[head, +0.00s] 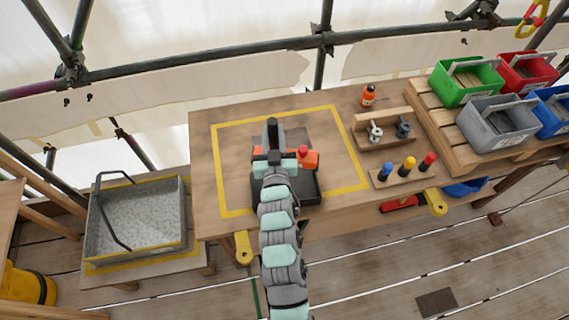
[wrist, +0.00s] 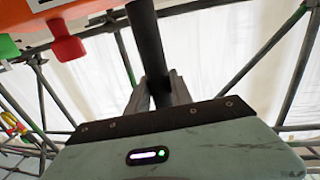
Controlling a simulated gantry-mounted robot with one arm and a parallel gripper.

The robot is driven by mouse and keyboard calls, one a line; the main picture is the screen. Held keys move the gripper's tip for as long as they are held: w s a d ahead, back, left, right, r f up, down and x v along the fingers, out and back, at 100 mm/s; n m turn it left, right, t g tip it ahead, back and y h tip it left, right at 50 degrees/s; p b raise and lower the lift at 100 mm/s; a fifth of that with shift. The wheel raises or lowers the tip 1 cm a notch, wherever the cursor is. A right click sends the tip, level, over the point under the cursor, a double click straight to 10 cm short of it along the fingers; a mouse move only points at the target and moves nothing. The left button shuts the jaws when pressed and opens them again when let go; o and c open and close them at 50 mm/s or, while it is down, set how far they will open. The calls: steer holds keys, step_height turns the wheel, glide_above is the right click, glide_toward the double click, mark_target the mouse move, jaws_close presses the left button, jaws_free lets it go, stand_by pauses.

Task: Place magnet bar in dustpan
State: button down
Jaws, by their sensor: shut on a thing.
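The magnet bar (head: 304,159) is orange with a red knob and a black handle (head: 272,131), over the yellow-outlined area of the bench. My gripper (head: 272,151) is shut on the handle. In the wrist view my gripper (wrist: 162,90) has both fingers against the black handle, and the orange body of the magnet bar (wrist: 85,12) shows at the top. A grey speckled metal pan with a dark hoop handle (head: 143,214), apparently the dustpan, sits on a lower platform at the left. A dark shallow tray (head: 308,188) is partly hidden behind my arm; whether the bar touches it is unclear.
A wooden rack (head: 384,128), an orange bottle (head: 368,95) and a block with coloured-topped tools (head: 404,172) stand on the bench's right side. Coloured bins (head: 497,120) stand farther right. Scaffold poles (head: 200,62) run behind. Air above the left pan looks clear.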

steer(key=w+r+b, duration=0.2)
steer(key=w+b, duration=1.3)
steer(key=b, duration=0.1)
step_height(320, 180, down, 20)
steer(key=b, duration=0.3)
steer(key=shift+d+m+h+b, duration=0.25)
steer(key=shift+m+h+b, duration=0.05)
steer(key=shift+m, duration=0.1)
steer(key=shift+w, duration=0.15)
steer(key=shift+f, duration=0.15)
steer(key=c, duration=1.1)
jaws_free()
steer(key=shift+c, duration=0.2)
